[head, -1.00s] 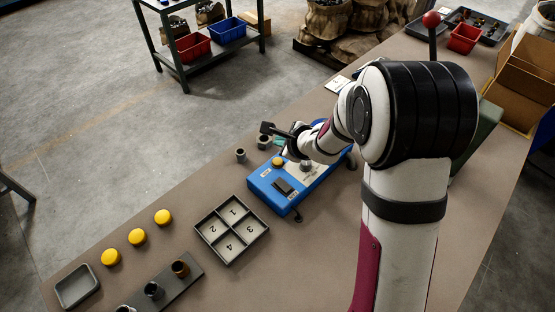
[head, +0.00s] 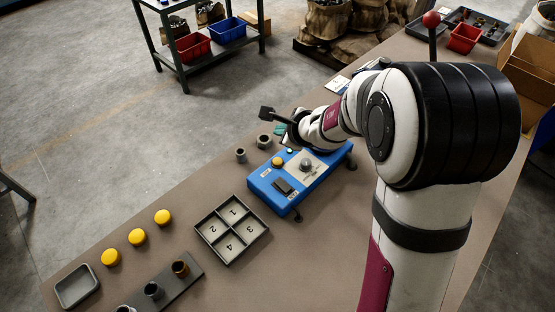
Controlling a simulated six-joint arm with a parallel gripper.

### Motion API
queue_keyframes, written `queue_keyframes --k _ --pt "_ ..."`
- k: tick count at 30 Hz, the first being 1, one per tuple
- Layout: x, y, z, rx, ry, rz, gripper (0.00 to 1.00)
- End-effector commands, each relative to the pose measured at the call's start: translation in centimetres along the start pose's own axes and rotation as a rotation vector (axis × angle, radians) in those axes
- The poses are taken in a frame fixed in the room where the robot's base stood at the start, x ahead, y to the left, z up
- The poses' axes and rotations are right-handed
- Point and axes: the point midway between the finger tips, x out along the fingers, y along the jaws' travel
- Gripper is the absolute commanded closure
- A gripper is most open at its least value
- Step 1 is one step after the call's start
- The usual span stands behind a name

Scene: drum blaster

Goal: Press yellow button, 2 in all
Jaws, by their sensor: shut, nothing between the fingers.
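A blue control box (head: 262,186) stands on the table near the middle. Three loose yellow round caps, with the middle one (head: 137,236), lie in a row at the front left of the table.
The box also bears a grey knob (head: 306,166), a black switch (head: 284,186) and a small green button (head: 290,150). A numbered four-part tray (head: 223,262) is in front. Small grey cups (head: 241,155) stand left of the box. A red-topped lever (head: 431,20) rises at the back.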

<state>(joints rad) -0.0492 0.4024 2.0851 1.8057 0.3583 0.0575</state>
Motion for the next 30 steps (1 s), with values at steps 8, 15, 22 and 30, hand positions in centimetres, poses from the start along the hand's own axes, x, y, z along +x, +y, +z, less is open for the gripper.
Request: queue_keyframes --k 8,15,22,30 --pt "0.6 0.5 -0.4 0.001 0.000 0.004 1.00" --pt "2.9 2.2 -2.2 0.002 0.002 0.004 1.00" --pt "5.1 3.8 -3.8 0.002 0.001 0.004 1.00" --pt "6.2 4.5 -4.5 0.000 0.000 0.000 1.00"
